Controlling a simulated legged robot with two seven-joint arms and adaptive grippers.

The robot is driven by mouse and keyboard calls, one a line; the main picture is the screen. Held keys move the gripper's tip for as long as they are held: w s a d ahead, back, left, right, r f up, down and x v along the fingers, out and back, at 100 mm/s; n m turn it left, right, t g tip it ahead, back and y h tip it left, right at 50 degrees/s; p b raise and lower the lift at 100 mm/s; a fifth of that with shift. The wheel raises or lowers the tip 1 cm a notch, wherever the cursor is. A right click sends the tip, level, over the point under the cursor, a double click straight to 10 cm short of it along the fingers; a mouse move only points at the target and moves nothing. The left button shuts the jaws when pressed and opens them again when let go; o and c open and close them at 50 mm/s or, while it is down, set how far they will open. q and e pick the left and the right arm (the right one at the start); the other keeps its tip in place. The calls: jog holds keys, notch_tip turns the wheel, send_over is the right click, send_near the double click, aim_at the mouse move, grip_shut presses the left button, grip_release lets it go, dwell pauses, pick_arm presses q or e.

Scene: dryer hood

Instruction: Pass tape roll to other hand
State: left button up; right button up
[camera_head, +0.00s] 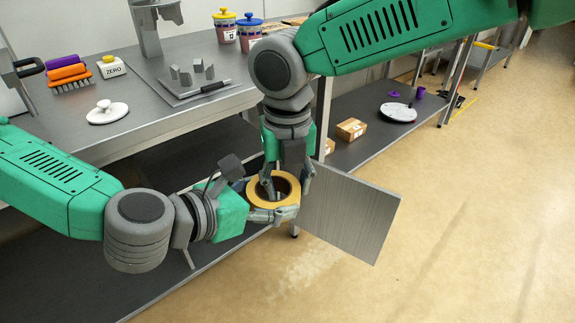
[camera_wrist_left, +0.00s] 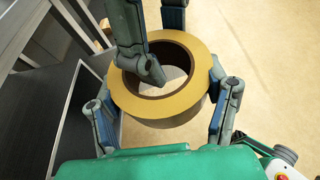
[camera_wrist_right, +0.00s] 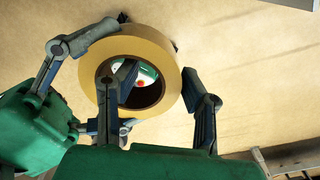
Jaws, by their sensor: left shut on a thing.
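A yellow-tan tape roll (camera_head: 287,212) is held above the floor in front of the bench, its hole facing up. My left gripper (camera_head: 266,200) comes from the left and is shut on the roll. In the left wrist view its fingers press the roll (camera_wrist_left: 185,108) from both sides. My right gripper (camera_head: 288,186) reaches down from above. One finger is inside the roll's hole and the other is outside the wall, as the right wrist view of the roll (camera_wrist_right: 150,40) shows. It is open around the wall; I cannot tell whether its fingers touch it.
A tilted grey panel (camera_head: 350,215) stands just right of the roll. The metal bench (camera_head: 150,118) holds a white lid (camera_head: 107,113), a tray with grey blocks (camera_head: 195,80), brushes (camera_head: 68,74) and lidded jars (camera_head: 249,33).

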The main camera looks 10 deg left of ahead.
pick_arm(q)
jog(key=shift+d, duration=0.1)
pick_arm(e)
jog(key=shift+f, duration=0.25)
pick_arm(q)
jog(key=shift+d, duration=0.15)
pick_arm(e)
jog(key=shift+d, duration=0.2)
jog(key=shift+d, duration=0.1)
grip_shut()
jog(key=shift+a, duration=0.2)
pick_arm(q)
jog(key=o, duration=1.3)
pick_arm(e)
jog(key=shift+a, duration=0.1)
pick_arm(q)
jog(key=shift+r, duration=0.1)
